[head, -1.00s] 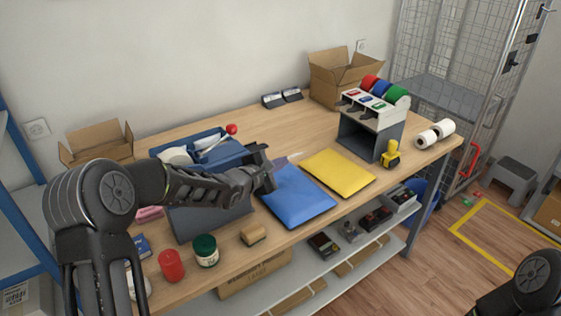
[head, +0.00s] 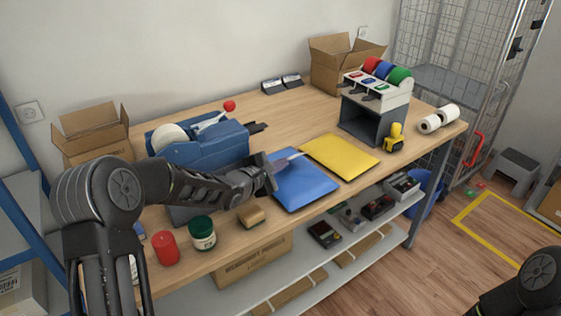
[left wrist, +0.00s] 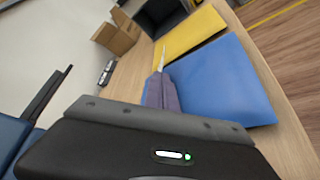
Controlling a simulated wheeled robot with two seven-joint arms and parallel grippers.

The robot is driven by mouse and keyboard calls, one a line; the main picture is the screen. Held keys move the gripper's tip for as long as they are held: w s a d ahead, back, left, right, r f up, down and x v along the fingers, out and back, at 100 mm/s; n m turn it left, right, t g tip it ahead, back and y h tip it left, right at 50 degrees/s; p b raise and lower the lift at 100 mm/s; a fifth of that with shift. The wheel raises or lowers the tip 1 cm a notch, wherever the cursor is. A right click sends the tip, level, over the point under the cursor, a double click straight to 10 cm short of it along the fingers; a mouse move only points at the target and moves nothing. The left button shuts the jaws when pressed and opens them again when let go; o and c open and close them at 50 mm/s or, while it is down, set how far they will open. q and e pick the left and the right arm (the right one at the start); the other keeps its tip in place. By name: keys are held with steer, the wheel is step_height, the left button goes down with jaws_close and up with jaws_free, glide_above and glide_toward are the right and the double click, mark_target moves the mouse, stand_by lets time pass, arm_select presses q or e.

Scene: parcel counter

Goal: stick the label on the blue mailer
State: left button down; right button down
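The blue mailer (head: 306,188) lies flat on the table, left of the yellow mailer; it also shows in the left wrist view (left wrist: 225,80). My left gripper (head: 269,172) is at the mailer's left edge, overlapping its upper left corner in the head view. It is shut on a pale label (head: 292,158), which sticks out towards the mailers. In the left wrist view the label's whitish tip (left wrist: 162,62) stands up nearly edge-on. The label appears above the blue mailer; I cannot tell whether it touches. My right gripper is out of view; only part of that arm shows at lower right.
A yellow mailer (head: 340,157) lies beside the blue one. A blue dispenser (head: 210,152) with a red-knobbed lever stands behind my left arm. A red jar (head: 165,248), a green jar (head: 202,234) and a tan block (head: 251,216) stand near the front edge.

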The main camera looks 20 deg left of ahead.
arm_select(q)
steer(key=shift+f+b, duration=0.3)
steer(key=shift+f, duration=0.6)
steer(key=c, duration=1.6)
jaws_free()
steer(key=shift+c, duration=0.2)
steer(key=shift+s+a, duration=0.1)
steer(key=shift+p+v, duration=0.85)
steer(key=shift+v, duration=0.95)
steer(key=shift+p+v, duration=0.3)
steer(key=shift+v, duration=0.6)
